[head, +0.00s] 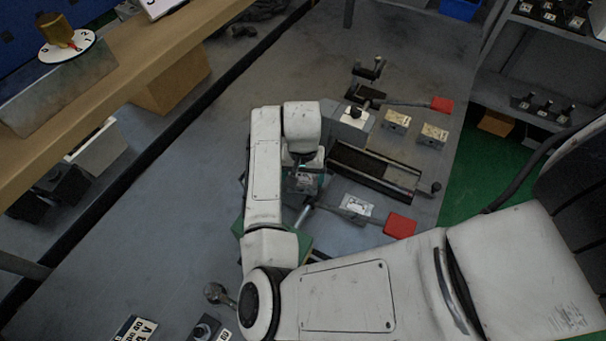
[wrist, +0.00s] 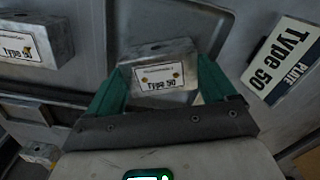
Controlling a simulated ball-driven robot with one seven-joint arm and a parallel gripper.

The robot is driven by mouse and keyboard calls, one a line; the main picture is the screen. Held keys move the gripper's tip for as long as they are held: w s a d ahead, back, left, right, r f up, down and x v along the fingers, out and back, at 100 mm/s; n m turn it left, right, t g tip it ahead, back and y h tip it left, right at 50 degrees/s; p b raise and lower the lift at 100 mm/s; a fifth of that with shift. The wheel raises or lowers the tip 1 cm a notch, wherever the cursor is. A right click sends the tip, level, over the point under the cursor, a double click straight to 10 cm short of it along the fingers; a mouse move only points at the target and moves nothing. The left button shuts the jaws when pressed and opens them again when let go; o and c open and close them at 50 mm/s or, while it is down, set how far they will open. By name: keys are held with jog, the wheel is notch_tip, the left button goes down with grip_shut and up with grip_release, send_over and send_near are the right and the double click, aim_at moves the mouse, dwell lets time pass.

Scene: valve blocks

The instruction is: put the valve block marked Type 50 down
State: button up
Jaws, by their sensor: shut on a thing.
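In the wrist view, the valve block marked Type 50 (wrist: 160,75) is a grey metal block with a white label on its front face. My gripper (wrist: 159,82) has its green fingers on either side of the block, shut on it. The label reads upright in this view. In the head view, my gripper (head: 305,182) is at the end of my bent arm, over the grey surface left of a black vise. There the held block cannot be made out. Whether the block touches the surface below is not clear.
A plate reading Type 50 (wrist: 285,60) lies right of the held block. Another labelled block (wrist: 32,45) is at the left. In the head view, labelled blocks (head: 396,121) (head: 433,134), the vise (head: 372,172) and a red-ended handle (head: 400,225) are to the right.

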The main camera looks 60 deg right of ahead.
aim_at(303, 179)
jog(key=shift+f, duration=0.1)
jog(key=o, duration=1.2)
notch_tip(303, 179, up, 12)
jog(key=shift+r+b, duration=0.15)
jog(key=shift+b, duration=0.5)
